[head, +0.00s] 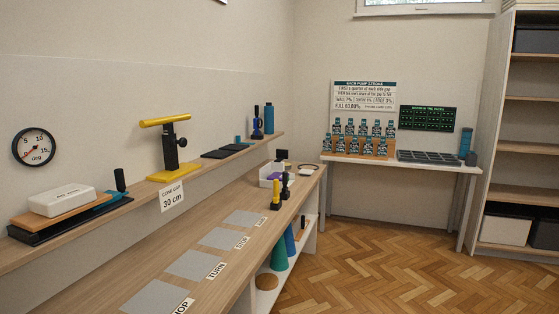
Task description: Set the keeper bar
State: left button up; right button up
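No object in view is labelled as a keeper bar, and I cannot tell which thing it is. A yellow bar (165,121) sits level on top of a black post (171,147), which rises from a yellow base (173,172) on the raised wooden shelf (215,165). Neither of my grippers is in view.
Grey mats (193,265) and printed labels lie along the lower bench (130,268). Teal cones (279,252) stand beneath it. A white table (400,165) with several bottles (368,147) stands at the back, beside shelving (520,145). The parquet floor (400,265) is clear.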

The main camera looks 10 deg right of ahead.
aim_at(281, 155)
jog(key=z, duration=0.25)
jog(key=k, duration=0.3)
jog(key=z, duration=1.15)
jog(key=i, duration=2.8)
jog(key=u, duration=0.25)
jog(key=i, duration=2.4)
jog(key=u, duration=1.45)
jog(key=i, duration=1.4)
jog(key=u, duration=1.65)
jog(key=i, duration=0.5)
jog(key=u, duration=0.95)
jog(key=k, duration=1.1)
